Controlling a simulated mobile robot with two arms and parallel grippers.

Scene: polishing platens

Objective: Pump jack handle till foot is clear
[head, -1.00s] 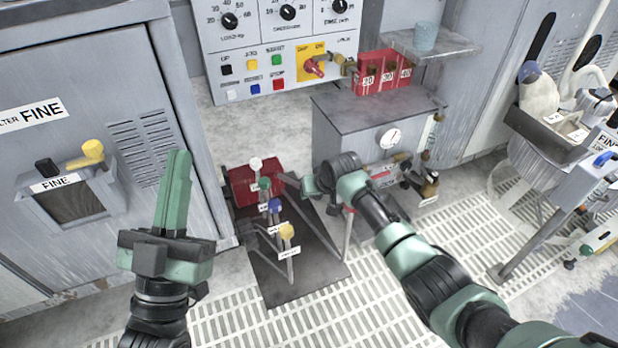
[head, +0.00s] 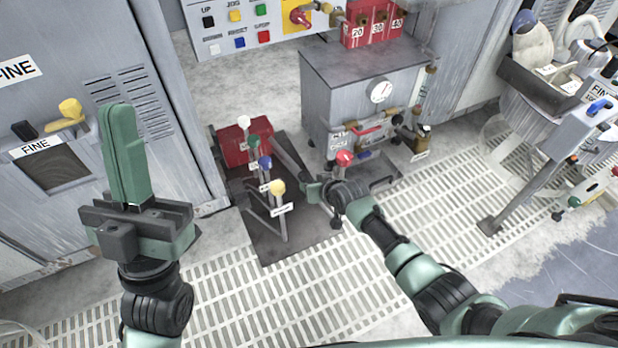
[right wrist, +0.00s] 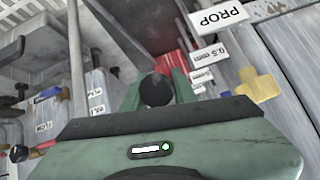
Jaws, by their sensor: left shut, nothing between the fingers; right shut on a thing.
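The jack is a red block (head: 240,145) on a dark floor plate (head: 275,243), left of the grey cabinet in the head view. A grey bar, the jack handle (head: 289,158), slants from it down to the right. My right gripper (head: 314,191) is shut on the handle's lower end. In the right wrist view, a dark round bar end (right wrist: 156,90) sits between the fingers. My left gripper (head: 125,155) is shut, empty and raised at the left, away from the jack. I cannot make out the foot.
Upright levers with white, green, blue and yellow (head: 277,187) knobs stand on the plate close to my right gripper. A grey cabinet (head: 350,75) with a gauge stands behind, with a red-knobbed lever (head: 344,158) in front. Floor grating (head: 440,205) at the right is mostly clear.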

